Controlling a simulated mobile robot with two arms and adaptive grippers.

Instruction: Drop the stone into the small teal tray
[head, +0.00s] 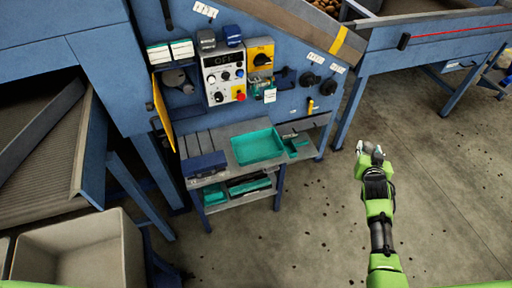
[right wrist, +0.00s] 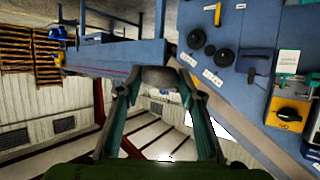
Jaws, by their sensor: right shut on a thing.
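My right gripper (head: 371,150) is shut on a brownish-grey stone, held in the air over open floor to the right of the workbench. In the right wrist view the stone (right wrist: 158,79) sits between the two fingertips. A wide teal tray (head: 258,132) lies on the bench top. A smaller teal tray (head: 297,147) is just to its right, at the bench's right end, well left of my gripper. My left gripper is not in view.
The grey bench (head: 200,145) stands below a blue control panel (head: 222,75) with knobs and a red button. More teal containers (head: 250,186) are on its lower shelf. A grey bin (head: 85,250) is at lower left. The floor around my right arm is clear apart from small dirt clods.

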